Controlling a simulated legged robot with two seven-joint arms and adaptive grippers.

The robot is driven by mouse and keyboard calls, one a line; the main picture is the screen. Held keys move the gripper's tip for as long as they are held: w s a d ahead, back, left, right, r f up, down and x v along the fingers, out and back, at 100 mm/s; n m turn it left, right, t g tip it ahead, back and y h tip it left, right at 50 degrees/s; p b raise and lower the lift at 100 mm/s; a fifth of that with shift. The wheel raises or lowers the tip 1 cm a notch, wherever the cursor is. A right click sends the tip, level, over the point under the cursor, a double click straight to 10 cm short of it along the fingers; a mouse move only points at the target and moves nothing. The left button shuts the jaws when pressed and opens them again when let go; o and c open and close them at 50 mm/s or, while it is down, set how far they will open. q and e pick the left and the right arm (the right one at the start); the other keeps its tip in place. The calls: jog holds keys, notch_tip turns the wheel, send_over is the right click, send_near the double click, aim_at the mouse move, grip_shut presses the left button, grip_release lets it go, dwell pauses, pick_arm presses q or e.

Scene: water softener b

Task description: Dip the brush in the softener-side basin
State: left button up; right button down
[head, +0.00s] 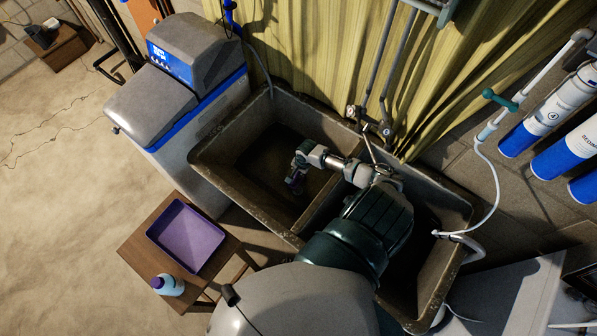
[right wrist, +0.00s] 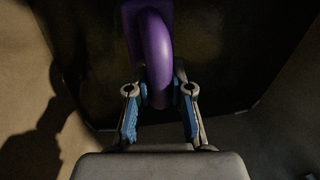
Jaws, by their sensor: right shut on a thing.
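The double stone sink has a softener-side basin (head: 254,158) on the left, next to the grey and blue water softener (head: 190,85). My right gripper (head: 297,172) is over or inside this basin, shut on the purple brush (head: 293,184). In the right wrist view the brush's curved purple handle (right wrist: 155,50) runs between the two blue-padded fingers of the gripper (right wrist: 160,92). The brush's far end is hidden, and I cannot tell whether it touches the basin floor. My left gripper is in neither view.
A wooden stool (head: 140,245) holds a purple tray (head: 158,232) and a bottle (head: 167,285) at lower left. Faucet pipes (head: 381,128) rise behind the divider. My arm covers much of the right basin (head: 425,225). Blue-white filters (head: 560,115) hang at right.

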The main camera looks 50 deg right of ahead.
notch_tip(320, 180, up, 6)
jog(key=p, duration=0.5)
jog(key=shift+f, duration=0.25)
notch_tip(320, 180, up, 3)
jog(key=p, duration=0.3)
jog(key=shift+r, duration=0.5)
notch_tip(320, 180, up, 16)
jog(key=shift+f, duration=0.1)
dwell(0.7)
